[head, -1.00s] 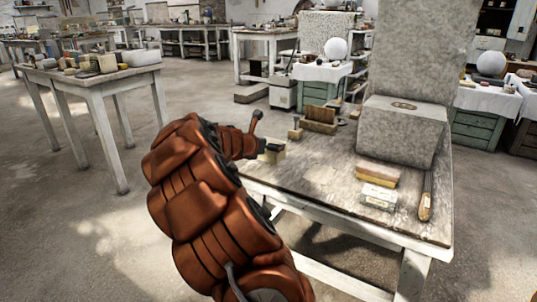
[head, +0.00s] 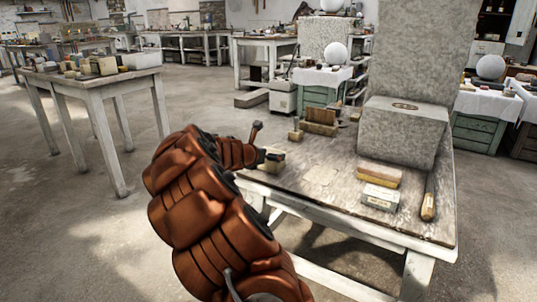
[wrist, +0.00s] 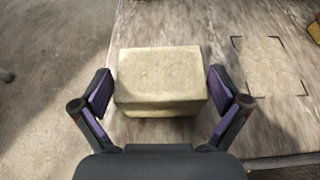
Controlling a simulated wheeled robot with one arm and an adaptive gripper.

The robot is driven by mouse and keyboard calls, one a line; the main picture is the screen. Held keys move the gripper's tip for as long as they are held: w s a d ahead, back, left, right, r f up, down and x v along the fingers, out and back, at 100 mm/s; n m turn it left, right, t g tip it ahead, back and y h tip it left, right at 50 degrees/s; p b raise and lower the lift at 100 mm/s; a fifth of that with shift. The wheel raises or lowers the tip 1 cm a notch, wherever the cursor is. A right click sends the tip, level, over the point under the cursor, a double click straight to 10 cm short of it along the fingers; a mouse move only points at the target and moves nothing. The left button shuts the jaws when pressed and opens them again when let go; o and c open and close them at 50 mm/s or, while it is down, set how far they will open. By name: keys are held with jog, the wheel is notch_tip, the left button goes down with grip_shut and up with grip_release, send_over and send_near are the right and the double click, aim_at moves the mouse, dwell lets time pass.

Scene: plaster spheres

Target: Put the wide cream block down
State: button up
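The wide cream block (wrist: 160,78) fills the space between the two fingers of my gripper (wrist: 161,88) in the wrist view. The purple pads press close against its left and right sides, so the gripper looks shut on it. In the head view the block (head: 268,163) shows small, beside my dark gripper (head: 273,155), at the near left edge of the workbench (head: 310,183). It sits level, at or just above the bench top. I cannot tell whether its underside touches the wood.
A marked rectangle (wrist: 271,66) lies on the bench right of the block. A yellow-brown block (head: 380,174), a pale box (head: 380,197) and a wooden-handled tool (head: 428,200) lie farther right. A large grey stone block (head: 403,130) stands behind. Bare bench top lies between.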

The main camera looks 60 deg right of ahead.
jog(key=shift+r, duration=0.1)
jog(key=p+v, duration=0.4)
jog(key=v, duration=0.8)
jog(key=shift+p, duration=0.35)
